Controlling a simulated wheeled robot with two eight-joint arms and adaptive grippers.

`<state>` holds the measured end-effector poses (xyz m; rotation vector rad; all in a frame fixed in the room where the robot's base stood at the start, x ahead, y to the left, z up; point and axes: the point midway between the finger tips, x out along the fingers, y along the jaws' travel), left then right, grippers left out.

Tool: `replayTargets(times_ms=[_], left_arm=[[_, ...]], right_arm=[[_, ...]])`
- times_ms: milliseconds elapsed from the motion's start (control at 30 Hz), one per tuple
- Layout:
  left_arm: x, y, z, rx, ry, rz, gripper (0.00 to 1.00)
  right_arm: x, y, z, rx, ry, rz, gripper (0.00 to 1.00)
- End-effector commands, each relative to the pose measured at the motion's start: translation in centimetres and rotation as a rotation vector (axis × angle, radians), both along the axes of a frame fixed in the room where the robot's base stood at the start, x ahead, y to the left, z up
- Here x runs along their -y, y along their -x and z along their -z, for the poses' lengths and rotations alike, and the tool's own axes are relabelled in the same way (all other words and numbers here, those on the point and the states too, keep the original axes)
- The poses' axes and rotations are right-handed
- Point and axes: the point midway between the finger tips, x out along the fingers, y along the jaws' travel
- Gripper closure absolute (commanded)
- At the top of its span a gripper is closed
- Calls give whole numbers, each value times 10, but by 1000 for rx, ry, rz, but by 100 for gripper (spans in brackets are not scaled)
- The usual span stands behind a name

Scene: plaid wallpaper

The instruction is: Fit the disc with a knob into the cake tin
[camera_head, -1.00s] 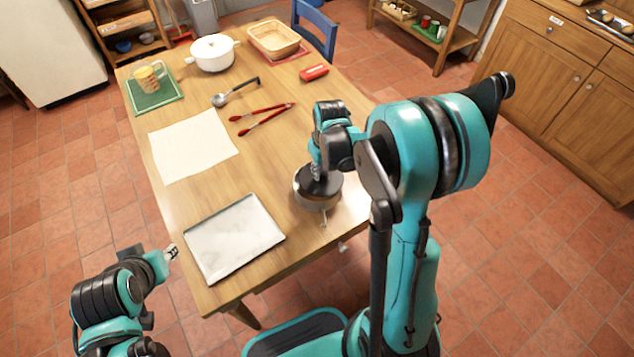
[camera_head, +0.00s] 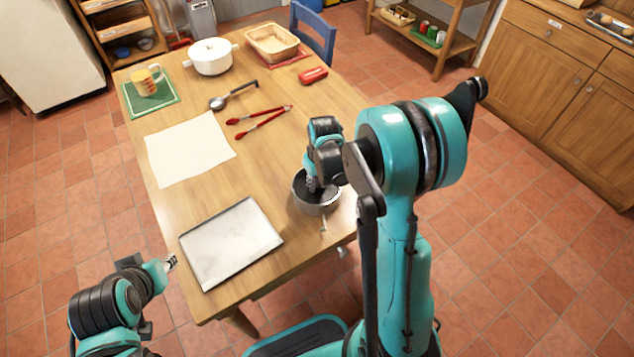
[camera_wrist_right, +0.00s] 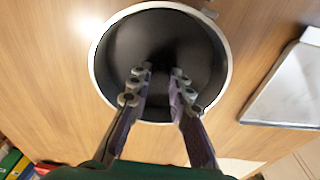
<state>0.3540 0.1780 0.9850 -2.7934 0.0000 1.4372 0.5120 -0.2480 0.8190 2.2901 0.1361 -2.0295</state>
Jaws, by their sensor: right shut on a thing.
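The cake tin (camera_head: 318,208) stands on the table near its right front edge; its pale round rim (camera_wrist_right: 96,60) shows in the right wrist view. The dark disc (camera_wrist_right: 150,35) fills the circle inside the rim. Whether it is level or fully down is hard to tell. My right gripper (camera_head: 312,187) points down into the tin. In the right wrist view its fingers (camera_wrist_right: 160,72) are shut on the disc's dark knob, which is mostly lost against the black surface. My left gripper (camera_head: 170,263) is off the table's left front edge, away from the tin; its jaw opening is too small to read.
A metal tray (camera_head: 230,243) lies left of the tin. Behind are a white sheet (camera_head: 188,152), red tongs (camera_head: 258,121), a ladle (camera_head: 233,95), a red case (camera_head: 313,76), a white pot (camera_head: 211,58), a basket (camera_head: 272,42) and a mug (camera_head: 146,79). Bare wood surrounds the tin.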

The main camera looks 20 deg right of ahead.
Motion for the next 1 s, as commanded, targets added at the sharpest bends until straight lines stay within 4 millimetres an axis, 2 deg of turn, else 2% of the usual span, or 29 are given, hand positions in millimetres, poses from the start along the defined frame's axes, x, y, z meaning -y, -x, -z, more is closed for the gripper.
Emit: replayTargets(times_ms=[233, 267, 300, 333, 600, 733, 867, 1000], left_arm=[[0, 0, 4, 0, 0, 0, 67], [0, 0, 4, 0, 0, 0, 67], [0, 0, 4, 0, 0, 0, 67], [0, 0, 4, 0, 0, 0, 67], [0, 0, 4, 0, 0, 0, 67], [0, 0, -3, 0, 0, 0, 67], [0, 0, -16, 0, 0, 0, 67], [0, 0, -29, 0, 0, 0, 67]], right_arm=[[0, 0, 5, 0, 0, 0, 100], [0, 0, 5, 0, 0, 0, 73], [0, 0, 4, 0, 0, 0, 63], [0, 0, 4, 0, 0, 0, 60], [0, 0, 4, 0, 0, 0, 60], [0, 0, -3, 0, 0, 0, 60], [0, 2, -24, 0, 0, 0, 60], [1, 6, -58, 0, 0, 0, 60]])
